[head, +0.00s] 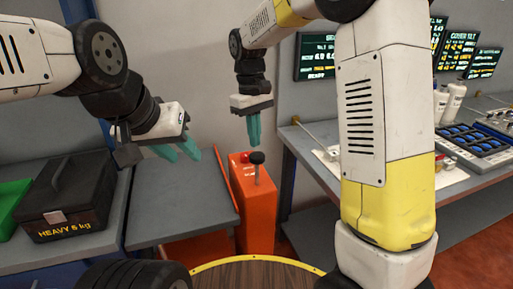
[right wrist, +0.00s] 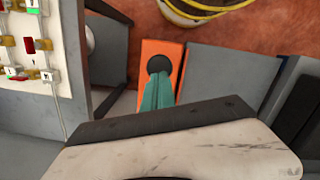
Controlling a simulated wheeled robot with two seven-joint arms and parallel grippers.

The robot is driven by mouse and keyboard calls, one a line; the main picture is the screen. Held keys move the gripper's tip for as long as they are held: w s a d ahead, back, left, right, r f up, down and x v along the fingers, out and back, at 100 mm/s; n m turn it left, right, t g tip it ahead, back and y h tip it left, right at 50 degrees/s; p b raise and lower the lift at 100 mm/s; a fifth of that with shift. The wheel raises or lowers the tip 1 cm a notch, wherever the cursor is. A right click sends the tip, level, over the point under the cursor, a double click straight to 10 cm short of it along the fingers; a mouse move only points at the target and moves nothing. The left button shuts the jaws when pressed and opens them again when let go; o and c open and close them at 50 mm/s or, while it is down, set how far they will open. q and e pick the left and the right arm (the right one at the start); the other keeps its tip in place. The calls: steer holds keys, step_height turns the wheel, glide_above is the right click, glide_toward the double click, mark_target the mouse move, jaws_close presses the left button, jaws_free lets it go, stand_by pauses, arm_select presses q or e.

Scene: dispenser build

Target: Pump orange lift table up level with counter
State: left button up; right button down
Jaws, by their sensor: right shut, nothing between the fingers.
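The orange lift table has a grey top (head: 180,198) with an orange edge on its right side. Its orange pump housing (head: 254,212) stands beside that edge, with a black-knobbed lever (head: 257,158) rising from its top. My right gripper (head: 254,138) is shut and empty, pointing down just above and behind the knob. In the right wrist view its teal fingers (right wrist: 157,95) overlap the lower edge of the black knob (right wrist: 159,64); contact cannot be told. My left gripper (head: 180,153) is open and empty above the far part of the grey top.
The counter (head: 108,243) lies left of the lift table, bearing a black box marked HEAVY 6 kg (head: 68,197) and a green bin (head: 12,205). A grey bench (head: 312,150) with bottles and a blue rack (head: 470,145) is at right. A round wooden top (head: 258,275) is in front.

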steer(key=shift+d+f, duration=0.1)
steer(key=shift+f, duration=0.85)
step_height(320, 180, down, 8)
steer(key=shift+s+f, duration=0.1)
steer(key=shift+f, duration=0.1)
steer(key=shift+w+a+r, duration=0.3)
steer(key=shift+w+a, duration=0.2)
steer(key=shift+w, duration=0.15)
steer(key=shift+w+a+r, duration=0.25)
steer(key=shift+w+a, duration=0.25)
steer(key=shift+w, duration=0.1)
step_height(320, 180, up, 8)
steer(key=shift+w+a, duration=0.25)
